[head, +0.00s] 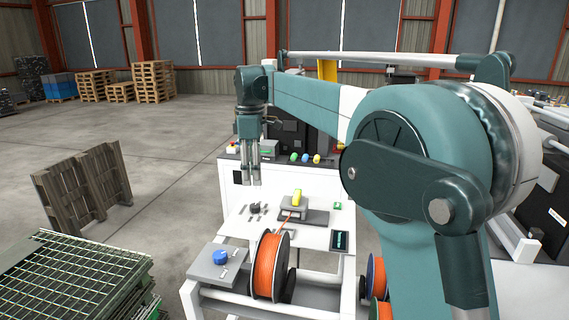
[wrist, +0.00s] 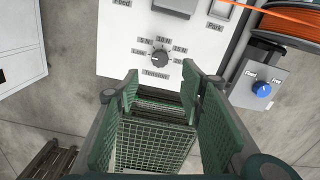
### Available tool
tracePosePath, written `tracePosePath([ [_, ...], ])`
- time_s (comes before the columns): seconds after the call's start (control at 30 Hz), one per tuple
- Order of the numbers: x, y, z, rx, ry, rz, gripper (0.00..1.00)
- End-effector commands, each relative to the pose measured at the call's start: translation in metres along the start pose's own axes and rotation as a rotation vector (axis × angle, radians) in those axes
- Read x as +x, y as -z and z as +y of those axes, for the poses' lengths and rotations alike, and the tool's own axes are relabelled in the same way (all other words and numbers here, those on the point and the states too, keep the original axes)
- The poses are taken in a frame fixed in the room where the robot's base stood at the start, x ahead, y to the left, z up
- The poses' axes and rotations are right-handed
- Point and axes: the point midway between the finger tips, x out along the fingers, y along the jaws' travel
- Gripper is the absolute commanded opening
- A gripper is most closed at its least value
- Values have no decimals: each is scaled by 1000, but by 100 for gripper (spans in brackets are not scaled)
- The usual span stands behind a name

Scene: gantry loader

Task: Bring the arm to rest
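My gripper (head: 251,182) hangs fingers down above the white table (head: 314,239) in the head view. In the wrist view its two green fingers (wrist: 166,82) stand apart with nothing held between them. A black tension dial (wrist: 160,58) with printed marks lies just past the fingertips in that view. It also shows in the head view (head: 255,208), below the gripper and apart from it. The exact dial setting is too small to tell.
An orange spool (head: 268,266) stands at the table's front, its strand running to a yellow-topped block (head: 297,199). A blue knob (head: 220,257) sits on a grey box. Green gratings (head: 75,280) and a leaning wooden pallet (head: 83,187) stand left. Floor behind is open.

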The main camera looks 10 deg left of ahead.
Motion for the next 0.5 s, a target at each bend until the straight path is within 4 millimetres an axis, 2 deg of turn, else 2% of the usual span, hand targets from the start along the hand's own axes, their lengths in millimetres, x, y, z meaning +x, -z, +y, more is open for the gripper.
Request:
tracePosePath([
  [0.27, -3, -13, -5, 33, -10, 4, 39],
  [0.5, -10, -52, -21, 132, -42, 17, 39],
])
